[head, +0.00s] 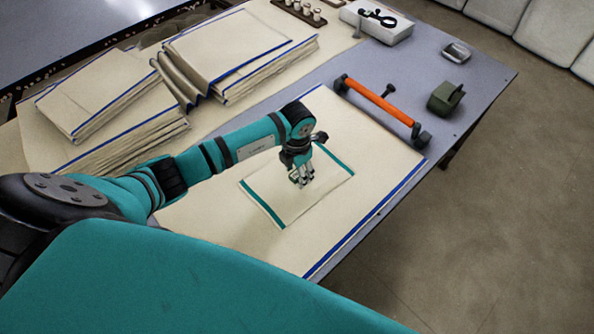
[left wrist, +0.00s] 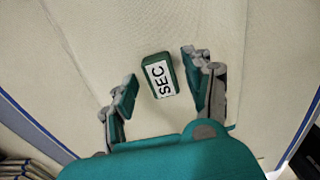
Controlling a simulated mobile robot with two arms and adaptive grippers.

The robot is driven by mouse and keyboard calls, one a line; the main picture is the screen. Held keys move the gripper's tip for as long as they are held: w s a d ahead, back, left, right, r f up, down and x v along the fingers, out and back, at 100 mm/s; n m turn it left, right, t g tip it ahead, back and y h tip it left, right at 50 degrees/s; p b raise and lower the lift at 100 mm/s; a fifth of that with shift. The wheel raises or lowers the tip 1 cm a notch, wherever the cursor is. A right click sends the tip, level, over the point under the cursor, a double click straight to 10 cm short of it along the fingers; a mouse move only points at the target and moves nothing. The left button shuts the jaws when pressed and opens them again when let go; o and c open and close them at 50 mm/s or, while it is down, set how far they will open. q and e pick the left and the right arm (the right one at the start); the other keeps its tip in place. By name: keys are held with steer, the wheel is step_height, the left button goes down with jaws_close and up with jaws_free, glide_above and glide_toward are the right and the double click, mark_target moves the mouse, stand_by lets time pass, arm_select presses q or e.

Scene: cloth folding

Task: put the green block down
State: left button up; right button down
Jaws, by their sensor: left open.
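The green block (left wrist: 160,75) with a white "SEC" label shows in the left wrist view, lying on cream cloth. My left gripper (left wrist: 160,84) is open, with one finger on each side of the block and a visible gap to both. In the head view my left gripper (head: 301,179) points down over a small cream cloth with green end stripes (head: 265,205). The block cannot be made out in the head view, where the gripper may hide it. My right gripper is not in view.
The small cloth lies on a larger blue-edged cloth (head: 385,150) on the grey table (head: 480,85). Stacked folded cloths (head: 225,45) stand at the back left. An orange-handled bar (head: 378,107), a dark green item (head: 445,98) and a white box (head: 377,22) lie toward the right and back.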

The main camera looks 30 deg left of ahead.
mark_target(297, 174)
arm_select(q)
steer(key=shift+r, duration=0.3)
step_height(297, 174, up, 12)
steer(key=b, duration=0.1)
steer(key=shift+r, duration=0.15)
steer(key=shift+s+d, duration=0.1)
stand_by(0.3)
